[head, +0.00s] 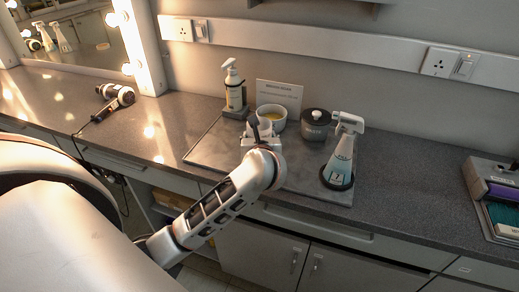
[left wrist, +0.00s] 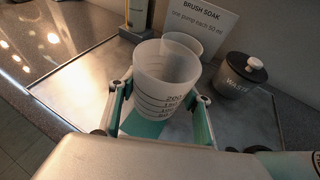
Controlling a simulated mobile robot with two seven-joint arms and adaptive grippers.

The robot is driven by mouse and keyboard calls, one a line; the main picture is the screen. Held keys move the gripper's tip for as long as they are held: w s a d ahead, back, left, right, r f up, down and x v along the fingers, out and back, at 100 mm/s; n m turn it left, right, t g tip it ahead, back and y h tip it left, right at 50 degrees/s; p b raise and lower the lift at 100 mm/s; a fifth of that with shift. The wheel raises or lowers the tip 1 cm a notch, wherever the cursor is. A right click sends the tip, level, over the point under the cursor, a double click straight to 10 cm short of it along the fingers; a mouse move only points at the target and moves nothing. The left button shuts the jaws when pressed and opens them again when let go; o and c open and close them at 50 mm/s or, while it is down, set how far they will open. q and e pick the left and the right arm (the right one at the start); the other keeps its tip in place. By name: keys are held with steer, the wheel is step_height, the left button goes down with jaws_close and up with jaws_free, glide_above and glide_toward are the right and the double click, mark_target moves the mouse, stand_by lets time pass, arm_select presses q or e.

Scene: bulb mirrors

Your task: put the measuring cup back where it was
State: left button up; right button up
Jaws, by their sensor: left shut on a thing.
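The measuring cup is a translucent white cup with dark graduation marks. In the left wrist view the measuring cup (left wrist: 162,88) stands roughly upright between the fingers of my left gripper (left wrist: 155,108), which is shut on it. A teal patch (left wrist: 145,127) shows below the cup; I cannot tell whether the cup touches the surface. My right gripper is not in view.
A pump bottle (head: 234,88) and a "Brush soak" card (head: 280,94) stand behind. A dark lidded waste jar (head: 314,126) and a spray bottle (head: 341,155) stand to the right. A hair dryer (head: 118,95) lies left. The counter right of the spray bottle is clear up to an organiser (head: 495,195).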

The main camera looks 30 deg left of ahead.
arm_select(q)
step_height(320, 180, down, 4)
steer(key=shift+f+b, duration=0.2)
steer(key=shift+b, duration=0.1)
steer(key=shift+f, duration=0.15)
steer(key=o, duration=1.3)
